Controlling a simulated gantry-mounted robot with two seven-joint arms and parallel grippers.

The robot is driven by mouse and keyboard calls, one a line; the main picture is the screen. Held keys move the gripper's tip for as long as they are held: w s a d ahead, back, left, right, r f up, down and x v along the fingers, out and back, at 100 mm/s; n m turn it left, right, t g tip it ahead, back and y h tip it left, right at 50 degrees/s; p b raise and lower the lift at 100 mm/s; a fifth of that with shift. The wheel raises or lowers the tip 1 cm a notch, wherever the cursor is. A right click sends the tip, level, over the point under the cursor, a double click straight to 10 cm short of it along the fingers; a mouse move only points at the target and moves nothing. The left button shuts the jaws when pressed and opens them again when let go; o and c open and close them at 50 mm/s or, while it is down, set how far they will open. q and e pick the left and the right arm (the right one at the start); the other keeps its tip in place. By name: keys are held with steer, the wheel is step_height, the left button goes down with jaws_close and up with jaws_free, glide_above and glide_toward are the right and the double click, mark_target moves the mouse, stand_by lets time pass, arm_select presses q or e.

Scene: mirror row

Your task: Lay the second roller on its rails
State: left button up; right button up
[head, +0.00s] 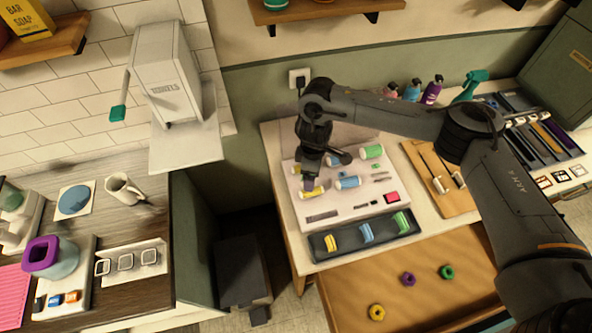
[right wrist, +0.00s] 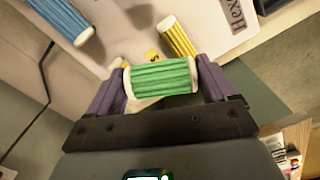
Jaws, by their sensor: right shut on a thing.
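My right gripper (head: 309,184) is low over the left part of a pale board (head: 300,215). In the right wrist view its purple fingers (right wrist: 163,82) are shut on a ribbed green roller (right wrist: 162,78) with white ends, one finger at each end. I cannot make out this held roller in the head view. The right wrist view shows a yellow roller (right wrist: 178,37) and a blue roller (right wrist: 60,18) beyond the held one. I cannot pick out the rails. My left gripper is out of view.
A dark tray (head: 350,249) with yellow, blue and green pieces stands in front of the board. A wooden board (head: 424,190) with tools lies to its right, partly behind my arm. Bottles (head: 432,90) stand behind. Coloured rings (head: 409,279) lie on the brown surface in front.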

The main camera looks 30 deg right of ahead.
steer(key=s+d+n+p, duration=0.1)
steer(key=d+n, duration=0.2)
steer(key=s+d+n+p, duration=0.1)
steer(key=d+n, duration=0.2)
steer(key=n, duration=0.1)
steer(key=s+d+n, duration=0.1)
steer(key=d+n, duration=0.2)
steer(key=d, duration=0.1)
steer(key=shift+s+r+n+p, duration=0.2)
steer(key=shift+r+n+p, duration=0.05)
steer(key=shift+n+p, duration=0.15)
steer(key=s+d+n, duration=0.2)
steer(key=d+n, duration=0.2)
steer(key=s+d+f+n, duration=0.1)
steer(key=d+n, duration=0.3)
steer(key=s+d+n, duration=0.2)
steer(key=d+n, duration=0.1)
steer(key=n, duration=0.1)
steer(key=shift+s+d+f+n+b, duration=0.3)
steer(key=shift+d+f+b, duration=0.1)
steer(key=shift+f+b, duration=0.65)
steer(key=shift+f, duration=0.45)
steer(key=shift+w+f, duration=0.1)
steer(key=shift+f, duration=0.05)
